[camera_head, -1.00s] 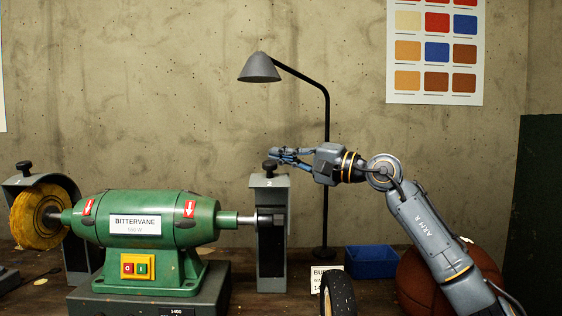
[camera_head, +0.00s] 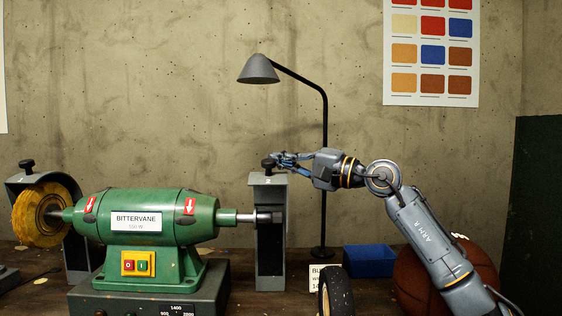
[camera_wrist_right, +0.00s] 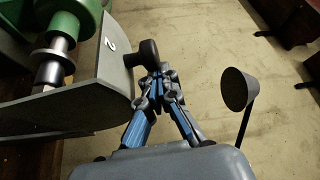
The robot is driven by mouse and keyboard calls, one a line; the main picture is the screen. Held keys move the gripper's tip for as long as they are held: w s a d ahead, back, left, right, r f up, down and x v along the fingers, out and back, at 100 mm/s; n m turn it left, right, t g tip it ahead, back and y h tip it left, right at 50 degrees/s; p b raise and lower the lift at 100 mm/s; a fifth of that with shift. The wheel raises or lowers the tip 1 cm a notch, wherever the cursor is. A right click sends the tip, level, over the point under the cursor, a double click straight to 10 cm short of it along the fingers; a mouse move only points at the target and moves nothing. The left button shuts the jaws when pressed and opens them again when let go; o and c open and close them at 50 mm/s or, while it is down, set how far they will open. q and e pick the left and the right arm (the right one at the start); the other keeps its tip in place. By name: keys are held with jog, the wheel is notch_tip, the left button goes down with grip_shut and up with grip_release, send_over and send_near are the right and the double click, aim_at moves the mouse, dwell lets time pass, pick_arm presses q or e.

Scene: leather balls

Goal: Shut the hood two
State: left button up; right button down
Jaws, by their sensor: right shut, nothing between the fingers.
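Hood two (camera_head: 269,205) is a grey guard at the right end of the green bench grinder (camera_head: 150,218). A white "2" shows on its top plate in the right wrist view (camera_wrist_right: 110,78). A dark knob (camera_head: 268,164) stands on its top, and it also shows in the right wrist view (camera_wrist_right: 147,52). My right gripper (camera_head: 277,159) is shut and empty, its fingertips right by the knob on its right side. In the right wrist view the fingertips (camera_wrist_right: 160,70) look very close to the knob; I cannot tell if they touch. My left gripper is not in view.
A desk lamp (camera_head: 325,130) stands behind my right arm. A blue box (camera_head: 369,261), a brown leather ball (camera_head: 410,280) and a dark wheel (camera_head: 337,293) lie to the right. Another hood (camera_head: 75,240) with a yellow wheel (camera_head: 35,222) is at the left.

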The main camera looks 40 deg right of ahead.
jog(key=shift+a+f, duration=0.1)
jog(key=shift+f, duration=0.1)
jog(key=shift+v, duration=0.8)
jog(key=r+v, duration=0.1)
jog(key=v, duration=0.9)
jog(key=shift+s+d+f, duration=0.15)
jog(key=shift+d+f, duration=0.1)
jog(key=shift+f, duration=0.1)
